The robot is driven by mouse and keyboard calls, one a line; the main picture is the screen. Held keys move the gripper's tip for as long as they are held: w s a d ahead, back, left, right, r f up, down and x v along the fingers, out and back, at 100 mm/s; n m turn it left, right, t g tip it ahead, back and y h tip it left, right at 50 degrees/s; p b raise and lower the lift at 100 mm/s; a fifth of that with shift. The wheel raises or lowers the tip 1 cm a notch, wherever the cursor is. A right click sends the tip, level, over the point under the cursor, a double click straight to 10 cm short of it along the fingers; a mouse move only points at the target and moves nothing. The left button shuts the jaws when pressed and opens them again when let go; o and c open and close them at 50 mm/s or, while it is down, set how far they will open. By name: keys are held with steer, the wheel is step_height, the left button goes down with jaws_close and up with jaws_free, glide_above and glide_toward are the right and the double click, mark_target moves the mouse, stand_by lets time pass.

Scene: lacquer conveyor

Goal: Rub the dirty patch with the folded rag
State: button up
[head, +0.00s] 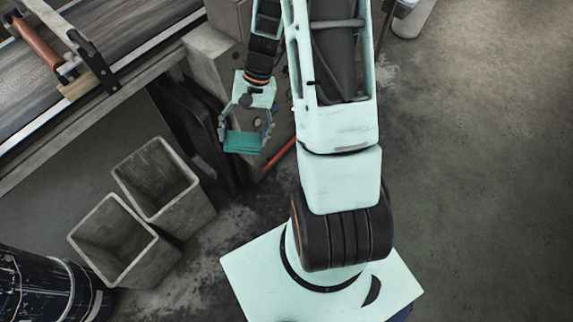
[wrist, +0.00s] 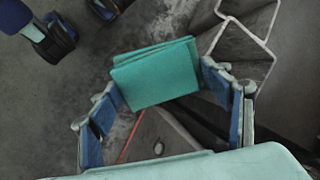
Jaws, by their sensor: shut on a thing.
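The folded rag (head: 243,142) is a flat teal-green pad of stacked layers. My gripper (head: 246,130) is shut on it, with one finger at each side edge. In the wrist view the rag (wrist: 156,74) spans the space between the two blue-padded fingers of my gripper (wrist: 160,88). It is held up in the air, apart from any surface I can make out. I cannot tell for certain which mark is the dirty patch; dark stains show on the concrete floor (head: 215,235).
Two open, empty grey bins (head: 110,240) stand left of my gripper. A conveyor (head: 110,35) with a brown roller (head: 36,42) is at upper left. A paint-splattered dark drum (head: 35,290) is at lower left. A red bar (head: 279,155) lies close to the rag. Floor at right is clear.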

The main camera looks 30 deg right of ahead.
step_height(320, 180, down, 12)
steer(key=w+m+t+y+b, duration=0.1)
steer(key=m+t+y+b, duration=0.1)
steer(key=m+y+b, duration=0.3)
steer(key=m+t+h+b, duration=0.4)
steer(key=m+t+b, duration=0.9)
steer(key=t+b, duration=0.2)
glide_toward(267, 145)
steer(key=shift+r+b+x, duration=0.1)
steer(key=shift+b+x, duration=0.3)
steer(key=shift+x, duration=0.75)
steer(key=shift+r+b+x, duration=0.15)
steer(key=shift+b+x, duration=0.2)
steer(key=shift+x, duration=0.85)
steer(key=shift+x, duration=1)
